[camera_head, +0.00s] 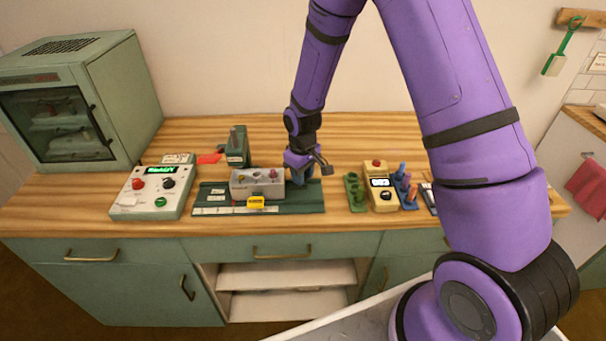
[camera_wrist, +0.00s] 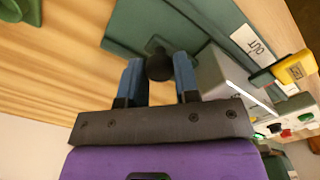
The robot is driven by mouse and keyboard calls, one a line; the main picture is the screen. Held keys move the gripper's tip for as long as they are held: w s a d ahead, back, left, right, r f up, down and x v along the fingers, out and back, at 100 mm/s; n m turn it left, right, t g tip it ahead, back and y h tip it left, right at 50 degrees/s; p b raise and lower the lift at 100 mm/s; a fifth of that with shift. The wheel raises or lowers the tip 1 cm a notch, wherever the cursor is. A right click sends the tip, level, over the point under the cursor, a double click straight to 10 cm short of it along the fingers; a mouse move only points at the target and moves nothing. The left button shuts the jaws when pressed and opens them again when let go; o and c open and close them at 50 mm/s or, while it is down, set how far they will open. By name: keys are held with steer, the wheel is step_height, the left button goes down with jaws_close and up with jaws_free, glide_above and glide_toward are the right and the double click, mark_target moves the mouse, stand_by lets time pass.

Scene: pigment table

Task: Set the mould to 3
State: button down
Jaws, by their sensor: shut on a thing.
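A grey block (camera_head: 270,190) with small knobs on top sits on a long dark green base (camera_head: 305,201) on the counter. I cannot tell for certain which part is the mould. A yellow tag (camera_head: 256,203) is at the block's front; it also shows in the wrist view (camera_wrist: 296,67). My gripper (camera_head: 299,179) is at the block's right end. In the wrist view its blue fingers (camera_wrist: 158,75) are shut on a round black knob (camera_wrist: 158,65) beside the grey block (camera_wrist: 218,75). A white label on the base reads "OUT" (camera_wrist: 256,42). Any scale digits are too small to read.
A white control box (camera_head: 152,192) with a green display stands left of the base. A green oven (camera_head: 75,105) is at the far left. A dark green stand (camera_head: 237,148) is behind the block. A cream device (camera_head: 381,190) with coloured pegs beside it stands to the right.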

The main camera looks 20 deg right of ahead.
mark_target(269, 176)
steer(key=w+a, duration=0.1)
steer(key=a, duration=0.2)
steer(key=w+a, duration=0.1)
steer(key=a, duration=0.2)
steer(key=w+a, duration=0.1)
steer(key=a, duration=0.1)
steer(key=shift+a+r, duration=0.1)
steer(key=shift+a, duration=0.3)
steer(key=c, duration=0.9)
jaws_free()
steer(key=shift+a, duration=0.15)
steer(key=shift+o, duration=0.2)
step_height(269, 176, up, 11)
